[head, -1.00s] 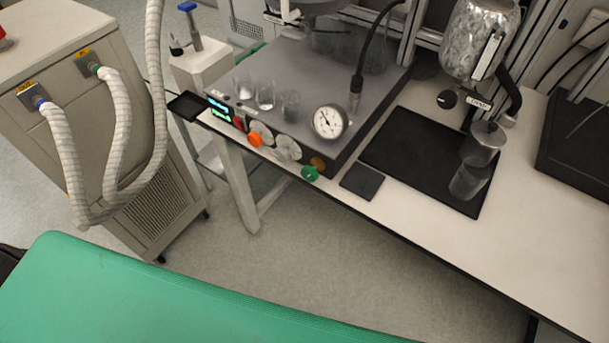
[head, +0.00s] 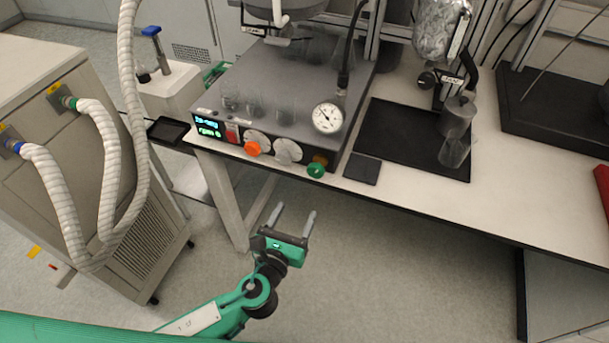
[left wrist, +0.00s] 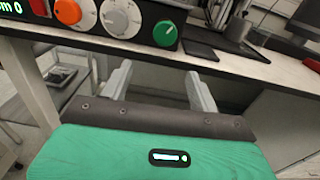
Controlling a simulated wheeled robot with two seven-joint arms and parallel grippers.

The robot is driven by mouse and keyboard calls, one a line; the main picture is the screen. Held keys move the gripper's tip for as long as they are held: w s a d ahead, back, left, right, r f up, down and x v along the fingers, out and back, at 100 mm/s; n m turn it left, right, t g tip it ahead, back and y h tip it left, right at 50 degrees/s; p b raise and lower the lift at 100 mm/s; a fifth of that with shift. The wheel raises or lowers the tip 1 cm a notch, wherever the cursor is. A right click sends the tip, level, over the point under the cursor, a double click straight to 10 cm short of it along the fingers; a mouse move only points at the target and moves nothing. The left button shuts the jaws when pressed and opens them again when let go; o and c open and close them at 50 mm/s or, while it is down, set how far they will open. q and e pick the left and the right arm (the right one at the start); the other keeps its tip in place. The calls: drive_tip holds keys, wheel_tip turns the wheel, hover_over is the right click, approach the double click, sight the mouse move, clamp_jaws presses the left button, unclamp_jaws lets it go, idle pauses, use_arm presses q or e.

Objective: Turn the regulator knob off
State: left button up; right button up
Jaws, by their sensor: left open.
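The grey reactor control box (head: 290,95) stands on the bench, with its knobs along its front face. An orange knob (head: 252,148), a white dial (head: 287,151) and a green knob (head: 316,170) sit there. I cannot tell which one is the regulator knob. The left wrist view shows the orange knob (left wrist: 67,11), white dial (left wrist: 121,17) and green knob (left wrist: 165,33). My left gripper (head: 296,210) is open and empty, in front of and below the bench edge. Its fingers (left wrist: 158,72) point toward the box front, apart from the knobs. My right gripper is not in view.
A round pressure gauge (head: 327,118) is on the box. A hosed chiller cabinet (head: 100,150) stands at the left. The floor before the bench is open.

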sight(314, 174)
use_arm(q)
drive_tip(key=shift+m, duration=0.3)
drive_tip(key=x, duration=0.4)
drive_tip(key=r+p+x, duration=0.1)
drive_tip(key=x, duration=0.3)
drive_tip(key=p+x, duration=0.1)
drive_tip(key=x, duration=0.3)
drive_tip(key=shift+d+r, duration=0.25)
drive_tip(key=shift+r, duration=0.15)
drive_tip(key=shift+w+d, duration=0.15)
drive_tip(key=shift+w, duration=0.5)
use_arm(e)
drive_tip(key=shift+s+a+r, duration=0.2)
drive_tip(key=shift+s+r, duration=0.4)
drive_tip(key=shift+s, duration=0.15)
use_arm(q)
drive_tip(key=c, duration=1)
drive_tip(key=shift+o, duration=0.2)
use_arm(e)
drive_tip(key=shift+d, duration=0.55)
use_arm(q)
drive_tip(key=shift+f, duration=0.1)
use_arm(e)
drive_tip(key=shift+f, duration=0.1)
